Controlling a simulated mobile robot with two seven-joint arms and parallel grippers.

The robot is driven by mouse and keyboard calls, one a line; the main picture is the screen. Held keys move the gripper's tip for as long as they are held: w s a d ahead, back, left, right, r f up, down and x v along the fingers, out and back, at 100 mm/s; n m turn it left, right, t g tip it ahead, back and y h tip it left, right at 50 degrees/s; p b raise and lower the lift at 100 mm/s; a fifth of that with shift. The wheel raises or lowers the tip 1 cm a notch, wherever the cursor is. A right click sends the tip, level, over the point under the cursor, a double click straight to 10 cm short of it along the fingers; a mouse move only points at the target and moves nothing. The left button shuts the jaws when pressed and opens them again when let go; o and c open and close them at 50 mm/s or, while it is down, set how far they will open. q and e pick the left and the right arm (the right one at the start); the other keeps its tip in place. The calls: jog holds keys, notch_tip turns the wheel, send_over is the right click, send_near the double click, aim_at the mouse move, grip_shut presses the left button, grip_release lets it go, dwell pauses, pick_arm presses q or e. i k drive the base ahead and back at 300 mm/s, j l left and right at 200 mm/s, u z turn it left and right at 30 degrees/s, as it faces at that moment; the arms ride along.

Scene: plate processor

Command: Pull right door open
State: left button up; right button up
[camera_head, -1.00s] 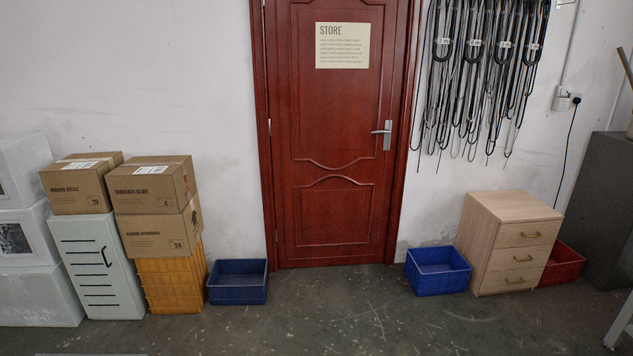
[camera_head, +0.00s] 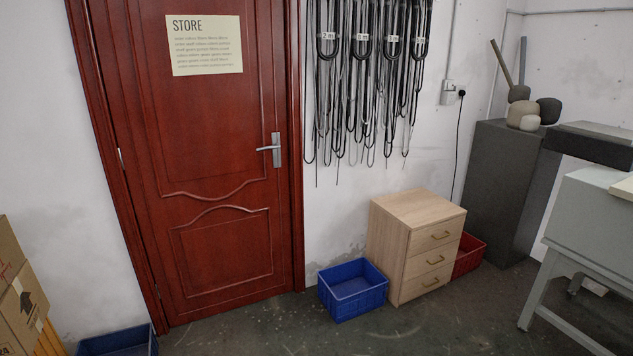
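A dark red wooden door (camera_head: 215,120) with a "STORE" notice (camera_head: 205,45) stands left of centre. It is closed in its red frame (camera_head: 298,150). Its silver lever handle (camera_head: 275,149) is on the door's right side, with the lever pointing left. A hinge shows on the left side of the frame. No other door is in view. Neither of my grippers is in view.
A blue crate (camera_head: 353,290) and a wooden drawer cabinet (camera_head: 415,245) stand right of the door, with a red crate (camera_head: 468,254) behind. Another blue crate (camera_head: 120,342) and cardboard boxes (camera_head: 20,300) are at lower left. A grey table (camera_head: 590,225) stands at right. Floor before the door is clear.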

aim_at(193, 88)
jog(key=i+z, duration=0.25)
jog(key=i, duration=0.4)
jog(key=i+z, duration=0.25)
jog(key=i, duration=0.45)
jog(key=i+u, duration=0.2)
jog(key=i, duration=0.2)
jog(key=i+l+u, duration=0.15)
jog(key=i, duration=0.25)
jog(key=i+l+u, duration=0.2)
jog(key=i, duration=0.25)
jog(key=i+l+u, duration=0.2)
jog(key=i+u, duration=0.25)
jog(key=i+l+u, duration=0.45)
jog(key=i+j, duration=0.05)
jog(key=j, duration=0.05)
